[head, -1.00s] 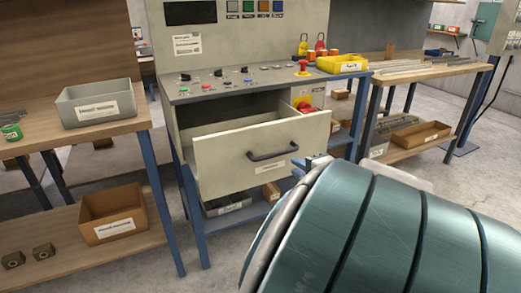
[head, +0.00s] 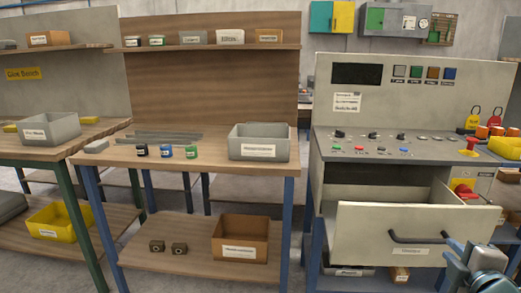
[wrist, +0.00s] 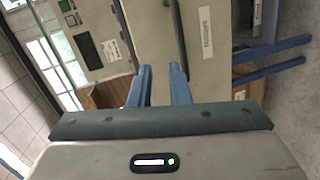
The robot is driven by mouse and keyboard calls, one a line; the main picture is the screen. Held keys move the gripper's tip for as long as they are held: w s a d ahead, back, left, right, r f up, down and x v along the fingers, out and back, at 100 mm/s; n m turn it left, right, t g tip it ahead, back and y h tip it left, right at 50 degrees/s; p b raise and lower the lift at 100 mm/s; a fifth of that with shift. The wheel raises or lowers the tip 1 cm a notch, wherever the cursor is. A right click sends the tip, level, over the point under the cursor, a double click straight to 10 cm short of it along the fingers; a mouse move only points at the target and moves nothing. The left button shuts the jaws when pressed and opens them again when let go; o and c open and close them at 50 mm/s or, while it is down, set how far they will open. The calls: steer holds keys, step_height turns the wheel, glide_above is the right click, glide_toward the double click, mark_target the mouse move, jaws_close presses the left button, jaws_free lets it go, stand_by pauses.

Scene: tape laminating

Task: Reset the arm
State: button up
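My gripper (wrist: 160,78) shows in the wrist view with two blue fingers apart and nothing between them. Ahead of it is the pale front of a drawer (wrist: 215,65) with a dark bar handle (wrist: 177,25). The handle's near end passes close to the right finger; I cannot tell how far apart they are. In the head view the drawer (head: 365,235) is pulled out of the control bench, and its handle (head: 417,239) faces me.
The control panel (head: 410,90) stands above the open drawer. To its left is a wooden bench (head: 200,158) with a grey bin (head: 258,145), several small jars and, on its lower shelf, a brown box (head: 240,240). A yellow bin (head: 60,222) sits at the far left.

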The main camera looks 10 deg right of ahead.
steer(key=w+a+r+m+g+p, duration=0.45)
steer(key=a+r+m+p, duration=0.45)
steer(key=r+p, duration=0.3)
steer(key=s+a+r+m+g+y+p, duration=0.2)
steer(key=s+a+g+p, duration=0.1)
steer(key=a, duration=0.6)
steer(key=s+a+r+m+g+y+p, duration=0.1)
steer(key=s+a+g+p, duration=0.3)
steer(key=a+p, duration=0.4)
steer(key=shift+s+a+r+m+y, duration=0.4)
steer(key=shift+s+a+m+y, duration=0.3)
steer(key=shift+a, duration=0.45)
